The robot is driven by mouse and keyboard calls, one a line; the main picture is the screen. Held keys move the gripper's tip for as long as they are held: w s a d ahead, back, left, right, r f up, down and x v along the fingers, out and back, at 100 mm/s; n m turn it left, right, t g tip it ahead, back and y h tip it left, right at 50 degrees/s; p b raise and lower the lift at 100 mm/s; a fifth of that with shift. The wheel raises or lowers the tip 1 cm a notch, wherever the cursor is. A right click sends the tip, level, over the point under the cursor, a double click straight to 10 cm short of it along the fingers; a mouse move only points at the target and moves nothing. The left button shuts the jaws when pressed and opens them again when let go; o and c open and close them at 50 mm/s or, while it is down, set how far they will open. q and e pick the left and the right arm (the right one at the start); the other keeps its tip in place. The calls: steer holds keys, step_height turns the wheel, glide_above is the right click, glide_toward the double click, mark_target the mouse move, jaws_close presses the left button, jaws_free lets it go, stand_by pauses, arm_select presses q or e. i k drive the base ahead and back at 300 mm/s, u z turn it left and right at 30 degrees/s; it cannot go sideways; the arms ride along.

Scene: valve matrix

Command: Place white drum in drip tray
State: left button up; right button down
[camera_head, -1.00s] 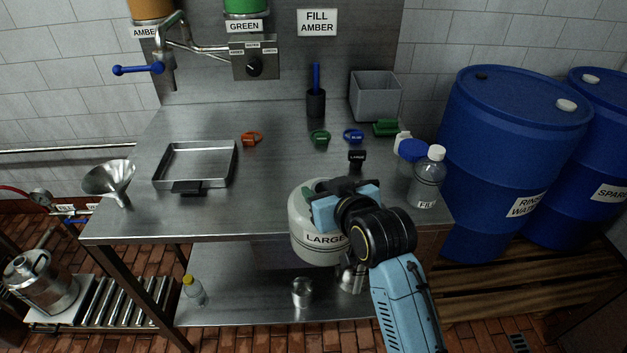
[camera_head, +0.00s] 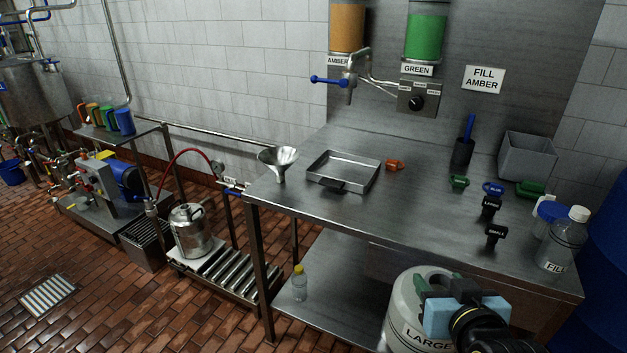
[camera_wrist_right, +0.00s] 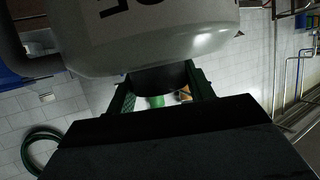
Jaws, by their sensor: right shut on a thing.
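The white drum (camera_head: 403,312), labelled LARGE, is at the bottom of the head view, in front of the steel table. My right gripper (camera_head: 437,284) is shut on the drum at its top. In the right wrist view the drum's pale body (camera_wrist_right: 150,45) fills the top of the picture, with the gripper's fingers (camera_wrist_right: 160,88) just below it. The drip tray (camera_head: 343,172) is a shallow, empty steel tray on the table's left part, with a dark handle at its front. My left gripper is out of view.
A steel funnel (camera_head: 278,160) stands left of the tray, and an orange cap (camera_head: 395,165) lies right of it. Black LARGE (camera_head: 490,207) and SMALL (camera_head: 496,234) tags and a FILL bottle (camera_head: 562,241) are further right. The table's middle (camera_head: 430,215) is clear.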

mark_target(351, 174)
steer(key=u, duration=0.4)
steer(key=k, duration=0.45)
steer(key=u, duration=0.75)
steer(key=i, duration=1.15)
steer(key=z, duration=0.55)
